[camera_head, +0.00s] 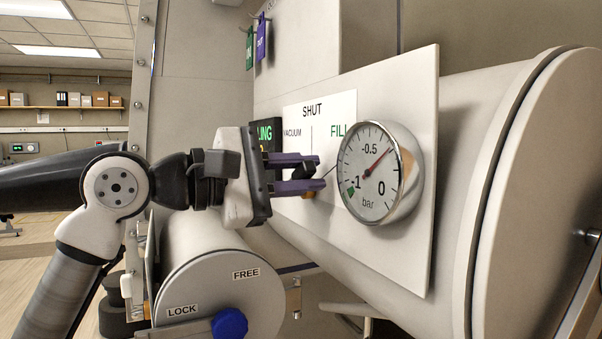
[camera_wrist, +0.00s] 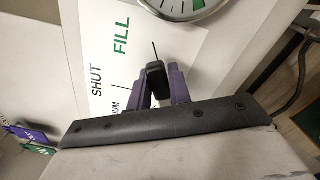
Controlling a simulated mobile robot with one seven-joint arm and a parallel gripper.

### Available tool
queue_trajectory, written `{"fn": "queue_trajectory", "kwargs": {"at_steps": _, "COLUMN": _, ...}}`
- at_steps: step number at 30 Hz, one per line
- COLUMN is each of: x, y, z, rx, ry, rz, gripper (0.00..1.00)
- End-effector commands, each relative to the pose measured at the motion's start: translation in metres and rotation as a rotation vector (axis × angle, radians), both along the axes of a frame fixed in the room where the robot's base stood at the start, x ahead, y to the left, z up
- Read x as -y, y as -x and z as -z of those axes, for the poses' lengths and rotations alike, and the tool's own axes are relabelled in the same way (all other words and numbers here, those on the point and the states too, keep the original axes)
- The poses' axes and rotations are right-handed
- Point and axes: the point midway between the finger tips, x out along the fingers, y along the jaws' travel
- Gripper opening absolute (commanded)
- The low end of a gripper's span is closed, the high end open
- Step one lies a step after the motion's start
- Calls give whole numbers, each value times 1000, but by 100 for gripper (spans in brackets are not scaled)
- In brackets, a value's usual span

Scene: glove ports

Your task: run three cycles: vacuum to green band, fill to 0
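The round gauge (camera_head: 370,195) stands on the white panel (camera_head: 420,110). Its needle points up and right, between -0.5 and 0; the green band (camera_head: 350,188) is near -1. The gauge's lower edge shows in the wrist view (camera_wrist: 190,8). The valve label (camera_head: 340,105) reads SHUT, VACUUM and FILL. My gripper (camera_head: 318,174) is at the valve, its purple fingers on both sides of the black valve handle (camera_wrist: 156,78). The thin pointer extends toward the gauge, on the FILL side. A dark display (camera_head: 265,131), partly hidden by my gripper, shows green letters "LING".
Below my gripper is a cylinder port (camera_head: 200,290) marked LOCK and FREE, with a blue knob (camera_head: 229,322). A large round port (camera_head: 545,200) fills the right side. Green (camera_head: 249,50) and purple (camera_head: 262,38) tags hang above.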

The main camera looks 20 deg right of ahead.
Motion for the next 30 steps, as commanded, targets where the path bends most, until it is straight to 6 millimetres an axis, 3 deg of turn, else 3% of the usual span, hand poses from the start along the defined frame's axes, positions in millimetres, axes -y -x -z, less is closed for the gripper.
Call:
{"fn": "queue_trajectory", "kwargs": {"at_steps": 1, "x": 0, "y": 1, "z": 1, "rx": 1, "ry": -3, "rz": 1, "gripper": 26}}
{"fn": "queue_trajectory", "kwargs": {"at_steps": 4, "x": 0, "y": 1, "z": 1, "rx": 0, "ry": -2, "rz": 1, "gripper": 39}}
{"fn": "queue_trajectory", "kwargs": {"at_steps": 16, "x": -8, "y": 0, "z": 1, "rx": -3, "ry": 1, "rz": -2, "gripper": 40}}
{"fn": "queue_trajectory", "kwargs": {"at_steps": 20, "x": -29, "y": 0, "z": 1, "rx": -2, "ry": 3, "rz": -4, "gripper": 40}}
{"fn": "queue_trajectory", "kwargs": {"at_steps": 30, "x": -105, "y": 3, "z": 1, "rx": -2, "ry": 1, "rz": -3, "gripper": 40}}
